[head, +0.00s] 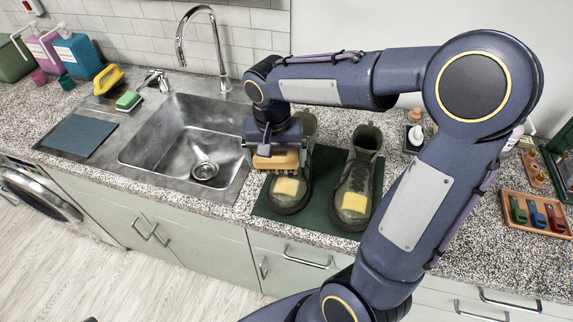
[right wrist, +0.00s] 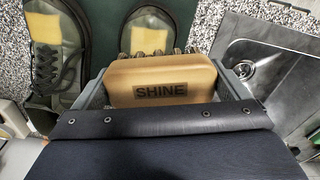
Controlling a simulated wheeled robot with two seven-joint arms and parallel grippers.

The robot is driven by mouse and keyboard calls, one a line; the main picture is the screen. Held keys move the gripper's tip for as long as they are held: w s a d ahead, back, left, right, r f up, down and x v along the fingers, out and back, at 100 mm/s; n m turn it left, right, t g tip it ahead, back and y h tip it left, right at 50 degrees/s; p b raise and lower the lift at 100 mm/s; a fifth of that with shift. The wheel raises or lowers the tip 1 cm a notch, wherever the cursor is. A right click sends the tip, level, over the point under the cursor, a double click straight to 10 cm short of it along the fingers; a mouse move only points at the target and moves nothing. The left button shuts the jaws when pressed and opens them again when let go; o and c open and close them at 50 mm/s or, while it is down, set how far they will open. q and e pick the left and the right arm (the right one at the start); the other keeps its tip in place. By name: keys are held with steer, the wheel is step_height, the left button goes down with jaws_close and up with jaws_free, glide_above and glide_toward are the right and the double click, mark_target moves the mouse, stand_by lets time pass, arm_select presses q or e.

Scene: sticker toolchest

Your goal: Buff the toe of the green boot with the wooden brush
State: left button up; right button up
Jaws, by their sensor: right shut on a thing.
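Two green boots stand side by side on a dark green mat (head: 262,206), each with a yellow patch on its toe. The left boot (head: 290,200) is partly hidden by my right gripper; the right boot (head: 357,180) shows more fully. In the right wrist view the boots appear at the top, one at the left (right wrist: 45,70) and one at the middle (right wrist: 150,35). My right gripper (head: 275,150) is shut on the wooden brush (head: 277,161), marked "SHINE" in the right wrist view (right wrist: 160,82). The brush is just above or behind the left boot's toe patch; contact cannot be told. My left gripper is not in view.
A steel sink (head: 190,140) with a tall tap (head: 200,35) lies left of the mat. A wooden tray (head: 538,214) with coloured items lies at the right.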

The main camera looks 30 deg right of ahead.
steer(key=shift+w+a+f, duration=0.1)
steer(key=shift+a, duration=0.05)
steer(key=shift+f, duration=0.15)
steer(key=shift+w+f+b, duration=0.15)
steer(key=shift+f+b, duration=0.55)
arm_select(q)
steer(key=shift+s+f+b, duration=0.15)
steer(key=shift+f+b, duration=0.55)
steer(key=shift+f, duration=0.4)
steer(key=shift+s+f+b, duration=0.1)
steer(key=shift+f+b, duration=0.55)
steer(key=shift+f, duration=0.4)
arm_select(e)
steer(key=shift+f, duration=1.75)
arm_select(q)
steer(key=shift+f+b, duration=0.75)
arm_select(e)
steer(key=shift+w+f, duration=0.1)
steer(key=shift+f, duration=0.85)
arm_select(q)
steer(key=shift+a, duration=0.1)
